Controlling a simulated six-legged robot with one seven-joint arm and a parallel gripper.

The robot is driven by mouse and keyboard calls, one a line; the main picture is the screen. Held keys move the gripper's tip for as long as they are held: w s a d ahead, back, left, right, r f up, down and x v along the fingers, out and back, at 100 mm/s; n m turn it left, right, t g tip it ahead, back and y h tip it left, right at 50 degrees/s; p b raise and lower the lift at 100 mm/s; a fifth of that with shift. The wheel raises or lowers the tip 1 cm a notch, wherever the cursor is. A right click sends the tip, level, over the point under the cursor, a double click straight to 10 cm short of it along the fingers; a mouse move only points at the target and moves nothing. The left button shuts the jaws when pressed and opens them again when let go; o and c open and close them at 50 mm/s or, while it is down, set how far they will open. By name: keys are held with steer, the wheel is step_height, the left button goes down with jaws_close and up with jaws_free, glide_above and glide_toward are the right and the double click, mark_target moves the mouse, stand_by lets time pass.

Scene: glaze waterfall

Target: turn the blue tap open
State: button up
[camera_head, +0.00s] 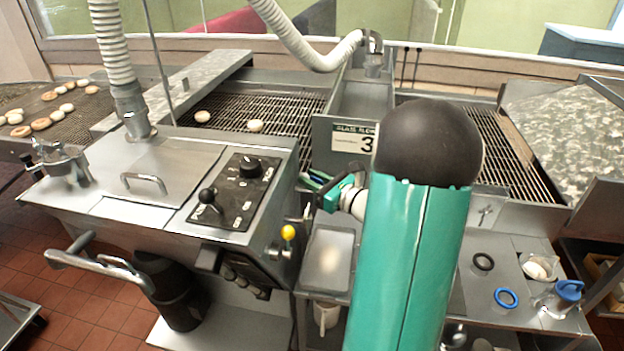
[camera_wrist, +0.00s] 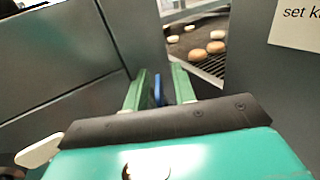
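The blue tap shows only as a narrow upright blue piece (camera_wrist: 158,89) in the wrist view. It appears between the two green fingers of my gripper (camera_wrist: 159,90), with a gap on each side. My gripper is open. In the head view my gripper (camera_head: 322,184) reaches left from behind my green arm, beside the right end of the steel machine. A small bit of blue shows at its fingers there. The rest of the tap is hidden, and I cannot tell whether either finger touches it.
A steel wall with a "3" sign (camera_head: 353,138) stands behind. A shallow tray (camera_head: 330,259) lies below. A blue ring (camera_head: 506,298) and blue-topped jar (camera_head: 568,291) sit at right.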

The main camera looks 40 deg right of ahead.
steer(key=shift+w, duration=0.1)
jaws_close()
steer(key=shift+a+n+g+y, duration=0.2)
steer(key=shift+n+g+y, duration=0.4)
steer(key=shift+n+y, duration=1)
steer(key=shift+m+y, duration=0.3)
jaws_free()
